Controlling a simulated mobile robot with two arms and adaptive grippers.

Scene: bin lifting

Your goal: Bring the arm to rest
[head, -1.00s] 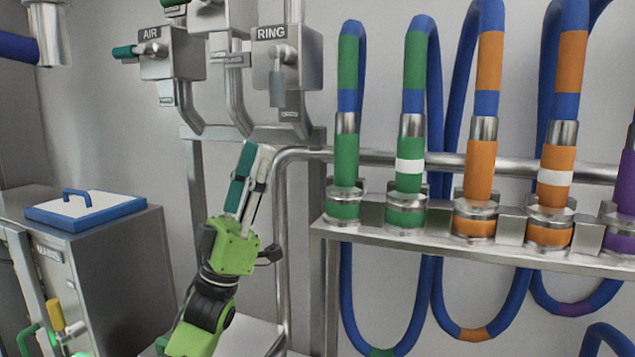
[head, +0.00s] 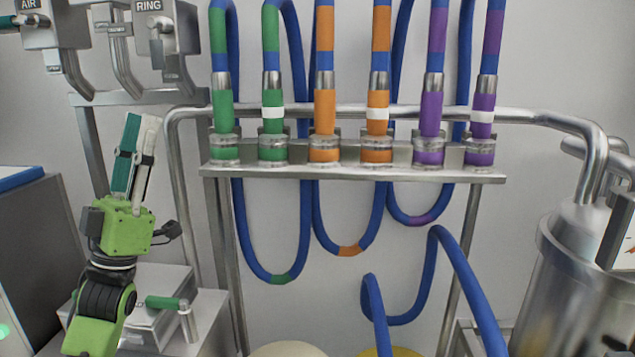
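My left gripper (head: 135,155) is at the left of the head view, at the end of my green and black arm. It points up, with one teal finger and one pale finger. The fingers look close together, but the angle hides whether a gap remains between them. Nothing shows held in it. It is in front of the wall and the metal frame, apart from the hoses. My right gripper is not in view.
A rack (head: 400,172) holds several hose ends with green, orange and purple bands. Blue hoses (head: 305,225) loop below it. A steel vessel (head: 560,285) stands at right. A box with a green handle (head: 162,302) is behind my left arm. A grey cabinet (head: 35,250) stands at far left.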

